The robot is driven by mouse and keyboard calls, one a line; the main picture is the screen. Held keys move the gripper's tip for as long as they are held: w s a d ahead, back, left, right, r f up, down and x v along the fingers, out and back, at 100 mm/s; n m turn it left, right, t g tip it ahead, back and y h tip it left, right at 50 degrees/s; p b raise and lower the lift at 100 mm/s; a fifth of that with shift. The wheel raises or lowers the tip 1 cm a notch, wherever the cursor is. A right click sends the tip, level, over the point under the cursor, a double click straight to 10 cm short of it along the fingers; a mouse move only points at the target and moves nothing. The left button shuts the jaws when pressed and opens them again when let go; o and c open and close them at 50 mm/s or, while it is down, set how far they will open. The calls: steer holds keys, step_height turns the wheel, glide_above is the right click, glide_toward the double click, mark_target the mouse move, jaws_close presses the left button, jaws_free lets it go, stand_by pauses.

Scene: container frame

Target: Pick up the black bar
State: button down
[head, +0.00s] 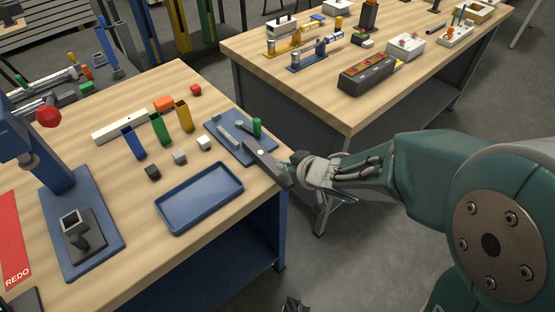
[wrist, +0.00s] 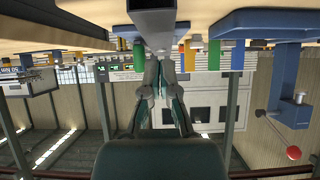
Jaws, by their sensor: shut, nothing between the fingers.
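A dark grey bar, the darkest bar near my gripper, (head: 266,163) lies at the right edge of the near table, one end on a blue base plate (head: 224,139) and the other jutting past the edge. It also shows in the wrist view (wrist: 153,22), at top centre. My gripper (head: 289,166) is beside the bar's outer end. In the wrist view its fingers (wrist: 165,62) are together just below the bar, with nothing seen held. Whether they touch the bar is unclear.
An empty blue tray (head: 200,198) lies left of my gripper. Small blocks and blue, green and yellow upright holders (head: 158,128) stand behind it. A blue press with a red ball (head: 48,117) stands at left. A second table (head: 330,108) stands behind, across a floor gap.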

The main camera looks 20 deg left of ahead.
mark_target(274, 165)
steer(key=s+d, duration=0.4)
steer(key=d, duration=0.3)
steer(key=w+a, duration=0.2)
steer(key=a, duration=0.1)
steer(key=w+a, duration=0.2)
steer(key=a, duration=0.2)
steer(key=w+a, duration=0.2)
steer(key=a, duration=0.2)
steer(key=shift+w+a+f, duration=0.1)
steer(key=shift+w+f, duration=0.1)
steer(key=shift+f, duration=0.05)
steer(key=shift+a+f+m, duration=0.1)
steer(key=shift+f+m, duration=0.2)
steer(key=shift+f, duration=0.55)
steer(key=shift+s+d+f, duration=0.1)
steer(key=shift+s+d, duration=0.25)
steer(key=shift+d, duration=0.3)
steer(key=shift+s+d, duration=0.35)
steer(key=shift+d, duration=0.25)
